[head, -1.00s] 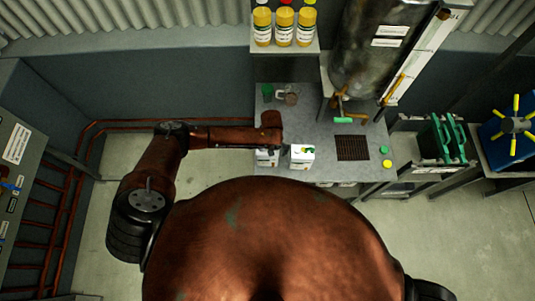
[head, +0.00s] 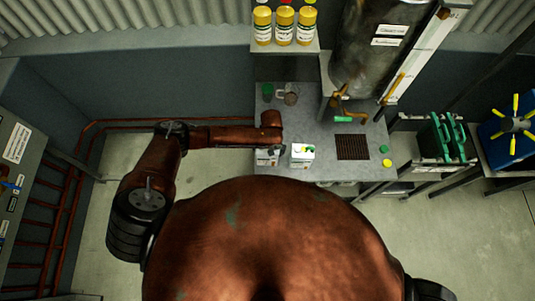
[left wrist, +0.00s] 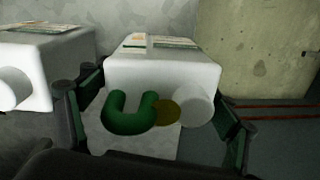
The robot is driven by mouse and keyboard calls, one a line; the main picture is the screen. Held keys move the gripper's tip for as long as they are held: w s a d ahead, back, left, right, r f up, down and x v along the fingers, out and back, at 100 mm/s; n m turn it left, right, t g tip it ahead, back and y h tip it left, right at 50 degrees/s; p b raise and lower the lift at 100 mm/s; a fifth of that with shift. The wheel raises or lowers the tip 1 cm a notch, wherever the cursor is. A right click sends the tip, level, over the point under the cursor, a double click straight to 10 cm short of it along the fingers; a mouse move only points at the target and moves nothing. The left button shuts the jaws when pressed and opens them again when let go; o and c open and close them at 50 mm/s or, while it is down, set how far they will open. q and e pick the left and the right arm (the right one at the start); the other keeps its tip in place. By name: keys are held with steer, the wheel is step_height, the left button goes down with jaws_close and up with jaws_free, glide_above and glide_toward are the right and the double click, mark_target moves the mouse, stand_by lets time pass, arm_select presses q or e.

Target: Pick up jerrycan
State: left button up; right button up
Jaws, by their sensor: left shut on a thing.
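A white jerrycan (left wrist: 165,72) with a green U-shaped handle and a round white spout fills the middle of the left wrist view. My left gripper (left wrist: 155,118) has one dark finger on each side of it and is shut on it. In the head view that jerrycan (head: 267,159) is at the bench's front left edge, partly hidden under my left gripper (head: 267,150). A second white jerrycan (head: 302,153) stands just right of it. It also shows at the left of the wrist view (left wrist: 38,68). My right gripper is out of view.
The grey bench (head: 325,115) holds a dark grate (head: 352,147), a green cup (head: 268,91) and a clear jug (head: 290,95). A large metal tank (head: 372,45) stands behind. Yellow bottles (head: 284,27) sit on a shelf.

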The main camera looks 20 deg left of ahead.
arm_select(q)
steer(key=c, duration=0.6)
